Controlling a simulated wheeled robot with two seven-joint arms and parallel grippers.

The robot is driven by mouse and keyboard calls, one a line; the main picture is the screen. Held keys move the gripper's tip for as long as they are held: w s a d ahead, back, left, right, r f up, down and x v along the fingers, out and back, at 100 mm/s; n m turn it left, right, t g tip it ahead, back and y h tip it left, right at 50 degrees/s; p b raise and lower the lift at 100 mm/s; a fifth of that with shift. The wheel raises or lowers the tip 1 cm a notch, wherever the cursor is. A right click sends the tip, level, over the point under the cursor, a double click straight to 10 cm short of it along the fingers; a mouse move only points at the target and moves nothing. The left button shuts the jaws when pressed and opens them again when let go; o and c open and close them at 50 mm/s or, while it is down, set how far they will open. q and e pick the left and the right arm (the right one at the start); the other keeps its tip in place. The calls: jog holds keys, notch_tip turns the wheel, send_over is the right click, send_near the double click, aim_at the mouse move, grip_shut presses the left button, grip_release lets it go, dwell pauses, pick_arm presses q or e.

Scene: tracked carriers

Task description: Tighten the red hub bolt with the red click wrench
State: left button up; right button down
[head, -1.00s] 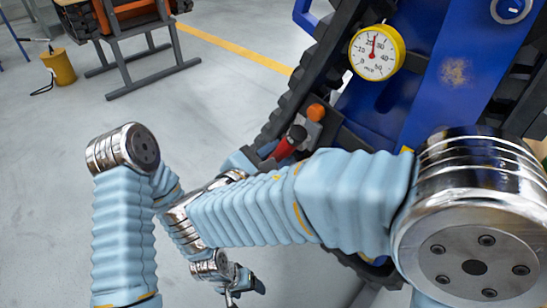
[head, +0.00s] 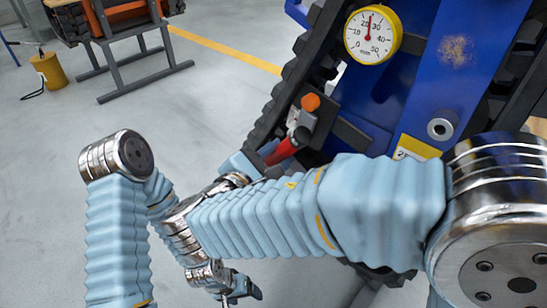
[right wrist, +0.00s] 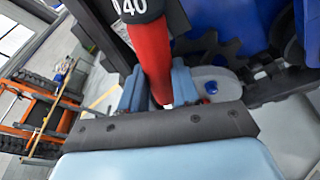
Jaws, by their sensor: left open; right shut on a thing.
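The red click wrench (head: 283,150) shows in the head view as a red handle beside the tracked carrier. In the right wrist view the red handle (right wrist: 150,55) rises to a dark collar marked "40". My right gripper (right wrist: 158,90) has its light blue fingers on both sides of the handle's lower part and is shut on it. The wrench's far end is out of the right wrist view. My left gripper (head: 243,289) hangs low in the head view, open and apart from the wrench. I cannot make out the red hub bolt in either view.
The blue carrier (head: 440,55) with a dark track and a yellow-rimmed dial gauge (head: 373,35) fills the upper right. An orange cap (head: 311,102) sits just above the wrench. A yellow can (head: 47,72) and an orange machine on a stand are at upper left. Grey floor between is clear.

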dwell(0.3)
jog(key=d+m+b, duration=0.1)
jog(key=b, duration=0.1)
jog(key=shift+s+f+b, duration=0.35)
jog(key=shift+f, duration=0.05)
dwell(0.3)
jog(key=f+b, duration=0.1)
jog(key=b, duration=0.2)
jog(key=shift+s+d+m+t, duration=0.3)
jog(key=shift+s+d+m, duration=0.05)
jog(key=shift+d+m, duration=0.05)
